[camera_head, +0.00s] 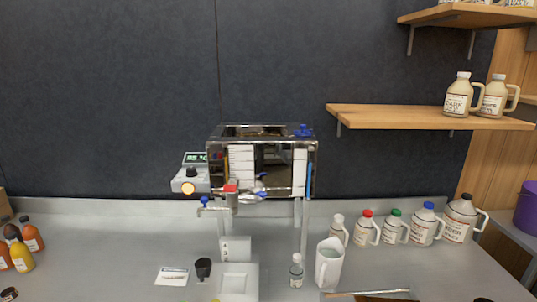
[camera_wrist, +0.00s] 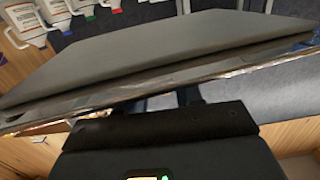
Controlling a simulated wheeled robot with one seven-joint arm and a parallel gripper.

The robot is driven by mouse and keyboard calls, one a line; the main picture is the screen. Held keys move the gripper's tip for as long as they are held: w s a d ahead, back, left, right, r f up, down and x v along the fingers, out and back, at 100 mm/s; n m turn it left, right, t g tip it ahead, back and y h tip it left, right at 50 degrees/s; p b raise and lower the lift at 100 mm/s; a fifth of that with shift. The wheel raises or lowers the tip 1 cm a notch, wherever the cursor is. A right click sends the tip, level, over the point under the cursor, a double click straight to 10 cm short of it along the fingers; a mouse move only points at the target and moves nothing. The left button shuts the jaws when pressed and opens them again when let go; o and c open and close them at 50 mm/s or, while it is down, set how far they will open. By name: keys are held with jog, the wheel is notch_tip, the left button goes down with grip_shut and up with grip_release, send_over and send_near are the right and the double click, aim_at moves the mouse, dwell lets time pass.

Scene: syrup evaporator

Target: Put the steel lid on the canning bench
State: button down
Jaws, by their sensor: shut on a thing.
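The steel lid (camera_wrist: 165,50) is a wide, flat grey plate that fills much of the wrist view and looks tilted there. My gripper (camera_wrist: 165,101) is shut on its near edge; the fingertips are partly hidden. In the head view, a thin edge that looks like the lid (camera_head: 370,295) shows at the bottom, cut off by the frame. The long grey bench (camera_head: 130,240) runs along the wall and looks like the canning bench. The lid appears in front of or over its near part; I cannot tell whether they touch.
An open-topped steel tank (camera_head: 262,165) stands on legs on the bench. A white pitcher (camera_head: 328,262), a small bottle (camera_head: 296,271) and a row of jugs (camera_head: 394,228) stand to its right. A dark cup (camera_head: 203,269) and a card (camera_head: 172,276) lie left. Bare bench shows farther left.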

jog(key=a+f, duration=0.1)
jog(key=s+a+f, duration=0.1)
jog(key=shift+s+a, duration=0.1)
jog(key=shift+a, duration=0.3)
jog(key=s+f+b, duration=0.1)
jog(key=s+f, duration=0.4)
jog(key=f, duration=0.3)
jog(key=shift+a, duration=0.15)
